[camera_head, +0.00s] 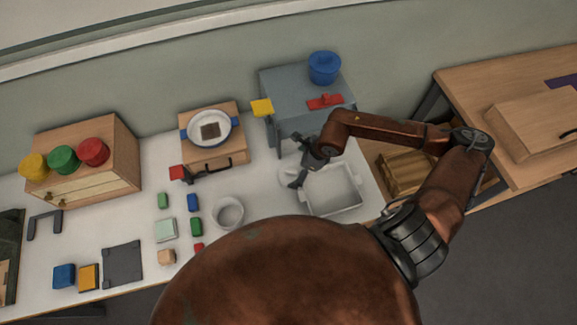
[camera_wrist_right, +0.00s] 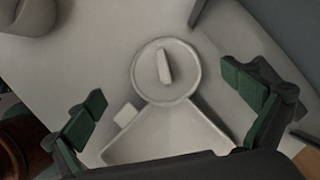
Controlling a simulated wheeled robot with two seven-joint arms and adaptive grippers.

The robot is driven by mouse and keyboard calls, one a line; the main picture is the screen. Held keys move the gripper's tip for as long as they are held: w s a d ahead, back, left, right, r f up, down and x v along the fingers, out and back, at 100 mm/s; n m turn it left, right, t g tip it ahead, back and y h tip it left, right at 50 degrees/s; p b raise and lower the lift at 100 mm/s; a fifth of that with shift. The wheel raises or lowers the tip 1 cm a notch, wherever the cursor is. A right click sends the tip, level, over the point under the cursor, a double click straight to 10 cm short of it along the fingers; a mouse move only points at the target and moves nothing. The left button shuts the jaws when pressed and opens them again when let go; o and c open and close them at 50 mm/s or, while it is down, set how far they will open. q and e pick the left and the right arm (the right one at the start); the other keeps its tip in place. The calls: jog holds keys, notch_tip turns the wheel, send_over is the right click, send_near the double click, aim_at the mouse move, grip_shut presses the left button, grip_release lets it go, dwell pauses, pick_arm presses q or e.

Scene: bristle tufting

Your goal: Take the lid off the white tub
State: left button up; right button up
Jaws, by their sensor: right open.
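The round white tub (camera_head: 228,212) stands on the table in the head view, its top uncovered and its inside visible. Part of it shows at the upper left of the wrist view (camera_wrist_right: 25,18). A round white lid with a bar handle (camera_wrist_right: 165,68) lies apart from the tub, beside a white rectangular bin (camera_wrist_right: 150,135). The lid (camera_head: 287,177) is partly hidden by my gripper in the head view. My right gripper (camera_head: 301,165) is open and empty above the lid, its green-padded fingers apart in the wrist view (camera_wrist_right: 165,90). My left gripper is out of view.
The bin (camera_head: 333,190) is right of the lid. A grey stand (camera_head: 285,85) with a blue pot (camera_head: 324,67) is behind. A wooden stove block (camera_head: 230,155) holds a pan (camera_head: 209,117). Small coloured blocks lie left of the tub. A wooden crate (camera_head: 400,172) stands right of the table.

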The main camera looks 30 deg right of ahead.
aim_at(292, 170)
jog(key=x, duration=0.3)
jog(key=shift+w+d+f, duration=0.1)
jog(key=shift+d+f, duration=0.05)
jog(key=shift+f, duration=0.25)
jog(key=shift+x, duration=1.4)
jog(key=shift+d, duration=0.1)
jog(key=c, duration=0.6)
jog(key=shift+c, duration=1.4)
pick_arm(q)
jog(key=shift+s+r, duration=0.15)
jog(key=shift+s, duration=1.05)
pick_arm(e)
jog(key=shift+c, duration=0.2)
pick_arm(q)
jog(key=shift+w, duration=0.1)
pick_arm(e)
jog(key=shift+r, duration=0.1)
